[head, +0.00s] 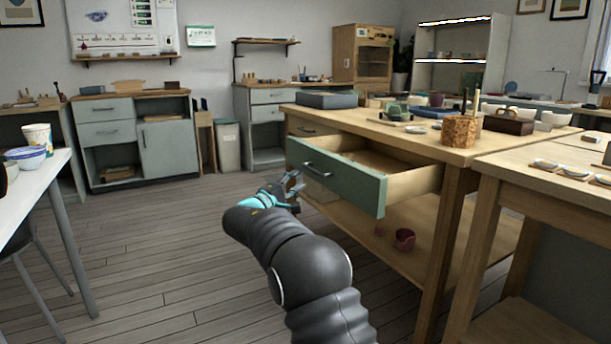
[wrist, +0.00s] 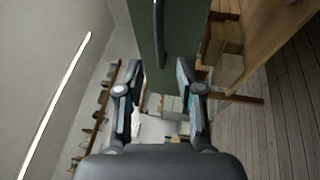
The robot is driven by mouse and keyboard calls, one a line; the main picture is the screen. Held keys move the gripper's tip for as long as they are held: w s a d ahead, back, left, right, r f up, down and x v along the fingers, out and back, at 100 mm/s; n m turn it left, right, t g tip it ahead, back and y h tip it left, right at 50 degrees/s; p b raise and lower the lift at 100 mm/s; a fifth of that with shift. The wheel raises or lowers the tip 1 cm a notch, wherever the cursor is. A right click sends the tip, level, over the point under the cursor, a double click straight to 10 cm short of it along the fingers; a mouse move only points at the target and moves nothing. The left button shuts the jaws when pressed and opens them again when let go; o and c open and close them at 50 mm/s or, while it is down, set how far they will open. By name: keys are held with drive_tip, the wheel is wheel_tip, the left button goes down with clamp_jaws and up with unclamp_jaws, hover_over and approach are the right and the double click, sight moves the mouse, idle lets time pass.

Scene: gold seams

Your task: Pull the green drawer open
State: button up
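The green drawer (head: 350,178) stands well open from the wooden workbench, and its pale wooden inside shows in the head view. Its dark bar handle (head: 317,171) is on the green front. My gripper (head: 292,187) is in front of the drawer, just left of and slightly below the handle. In the wrist view my gripper (wrist: 158,82) has its two fingers spread apart with nothing between them. The green front (wrist: 178,45) fills the top middle there, and the handle (wrist: 158,32) lies above the fingertips, apart from them.
The workbench (head: 445,150) bears a grey tray (head: 327,99), a cork pot (head: 459,131) and other items. A reddish cup (head: 404,239) is on its lower shelf. A white table (head: 32,195) stands at the left. The wooden floor between is clear.

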drive_tip(key=shift+v, duration=2.2)
